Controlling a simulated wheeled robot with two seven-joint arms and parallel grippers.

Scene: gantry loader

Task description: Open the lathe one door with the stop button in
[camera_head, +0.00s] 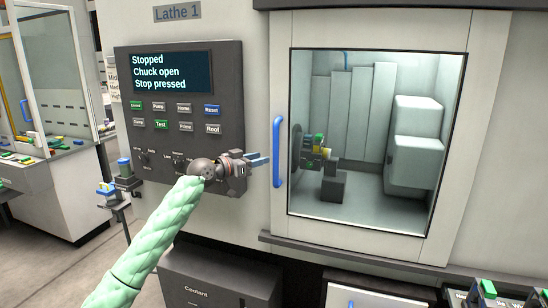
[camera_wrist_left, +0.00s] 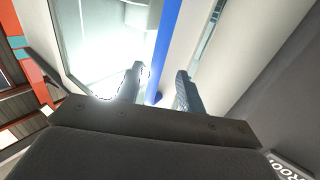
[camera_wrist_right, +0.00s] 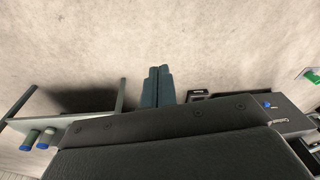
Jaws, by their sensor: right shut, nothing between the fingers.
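The lathe one door (camera_head: 375,150) has a pale frame and a large window; it looks closed. Its blue upright handle (camera_head: 278,152) is on the door's left side. My left gripper (camera_head: 262,160) is open, just left of the handle. In the left wrist view the blue handle (camera_wrist_left: 165,45) runs across the gap between the open fingertips (camera_wrist_left: 160,73); I cannot tell whether they touch it. The panel display (camera_head: 182,72) reads "Stopped", "Chuck open", "Stop pressed". I cannot make out the stop button. My right gripper (camera_wrist_right: 158,72) is shut and empty in the right wrist view.
The button panel (camera_head: 190,140) stands left of the door, close behind my left gripper. A ledge (camera_head: 340,250) runs under the door. A coolant box (camera_head: 215,285) stands below.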

